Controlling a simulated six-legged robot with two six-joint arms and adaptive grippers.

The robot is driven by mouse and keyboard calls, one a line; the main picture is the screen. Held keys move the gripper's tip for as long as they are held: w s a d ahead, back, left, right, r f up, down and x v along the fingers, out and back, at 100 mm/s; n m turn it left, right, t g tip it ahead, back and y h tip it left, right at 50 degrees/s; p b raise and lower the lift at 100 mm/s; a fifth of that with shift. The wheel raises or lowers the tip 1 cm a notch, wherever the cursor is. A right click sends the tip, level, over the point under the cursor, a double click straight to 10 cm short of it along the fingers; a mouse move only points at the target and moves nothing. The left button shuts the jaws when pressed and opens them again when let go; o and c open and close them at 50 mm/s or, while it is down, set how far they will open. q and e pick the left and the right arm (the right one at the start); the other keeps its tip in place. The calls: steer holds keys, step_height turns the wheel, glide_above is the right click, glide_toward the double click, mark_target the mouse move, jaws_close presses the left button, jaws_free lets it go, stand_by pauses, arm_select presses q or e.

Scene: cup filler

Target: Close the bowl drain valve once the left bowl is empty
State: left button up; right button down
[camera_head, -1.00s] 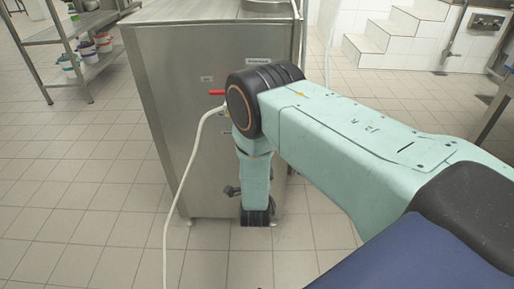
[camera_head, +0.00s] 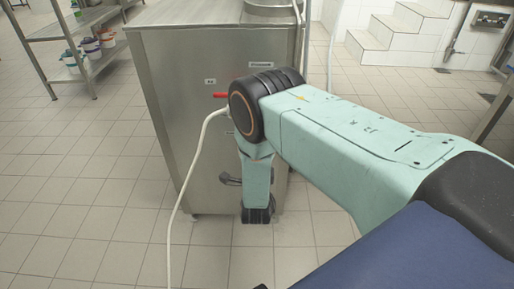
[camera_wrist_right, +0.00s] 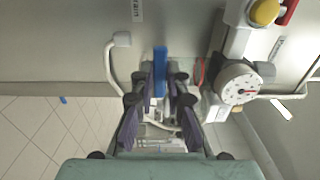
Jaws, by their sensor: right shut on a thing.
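A blue valve handle (camera_wrist_right: 160,70) stands upright between the fingers of my right gripper (camera_wrist_right: 161,85) in the right wrist view. The gripper is shut on it, close to the steel cabinet face. A label reading "drain" (camera_wrist_right: 137,10) is on that face, left of the handle. In the head view my right arm reaches down in front of the steel cabinet (camera_head: 180,110) and hides the blue handle. I cannot make out the left bowl or what it holds. My left gripper is out of view.
A red handle (camera_head: 220,95) sticks out of the cabinet, and a pale hose (camera_head: 190,160) hangs to the floor. The wrist view shows a white dial (camera_wrist_right: 238,84) and a yellow knob (camera_wrist_right: 264,12) on the right. Tiled floor (camera_head: 80,190) at left is clear.

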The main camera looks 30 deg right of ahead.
steer(key=shift+a, duration=0.1)
steer(key=c, duration=1.3)
jaws_free()
steer(key=shift+c, duration=0.2)
steer(key=v, duration=1.2)
steer(key=shift+s, duration=0.1)
